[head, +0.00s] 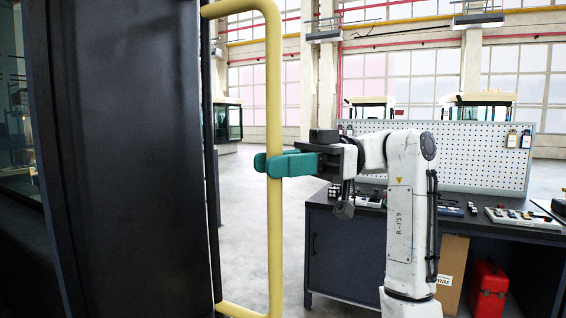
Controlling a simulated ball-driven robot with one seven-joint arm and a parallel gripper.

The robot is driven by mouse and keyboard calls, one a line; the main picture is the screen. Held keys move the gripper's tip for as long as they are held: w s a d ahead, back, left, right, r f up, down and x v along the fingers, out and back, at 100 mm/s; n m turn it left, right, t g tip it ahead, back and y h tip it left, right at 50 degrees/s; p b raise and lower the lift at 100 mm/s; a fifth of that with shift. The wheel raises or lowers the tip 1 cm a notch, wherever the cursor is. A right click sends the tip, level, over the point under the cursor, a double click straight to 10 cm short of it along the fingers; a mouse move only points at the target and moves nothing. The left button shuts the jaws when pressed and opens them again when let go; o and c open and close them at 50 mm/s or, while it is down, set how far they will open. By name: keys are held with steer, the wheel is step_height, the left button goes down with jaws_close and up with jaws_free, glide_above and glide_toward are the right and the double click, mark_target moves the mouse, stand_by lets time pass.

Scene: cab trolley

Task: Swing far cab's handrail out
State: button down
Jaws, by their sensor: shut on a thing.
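My gripper (268,163), with teal fingers, is shut on the upright bar a little below the middle of the picture. The fingers reach in from the right and hide a short stretch of the bar. My white arm comes from the right. The rail's lower bend shows near the bottom edge.
A dark workbench (345,255) with a pegboard (478,150) and small parts stands behind my arm at the right. A red toolbox (488,287) and a cardboard box (453,270) sit under it. Open grey floor (245,200) lies behind the rail. Other cabs stand farther back.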

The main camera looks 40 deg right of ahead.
steer(key=shift+w+d+f+m+t, duration=0.1)
steer(key=shift+w+f+m+t, duration=0.2)
steer(key=shift+w, duration=0.15)
steer(key=c, duration=1.3)
jaws_free()
steer(key=shift+c, duration=0.2)
steer(key=shift+o, duration=0.8)
steer(key=shift+w+f, duration=0.1)
steer(key=shift+w, duration=0.15)
steer(key=shift+o, duration=1)
steer(key=shift+d, duration=0.1)
steer(key=shift+s+d, duration=0.1)
steer(key=shift+s, duration=0.05)
steer(key=s+d+b, duration=0.1)
steer(key=d, duration=0.9)
steer(key=shift+s+d+b, duration=0.3)
steer(key=shift+s, duration=0.05)
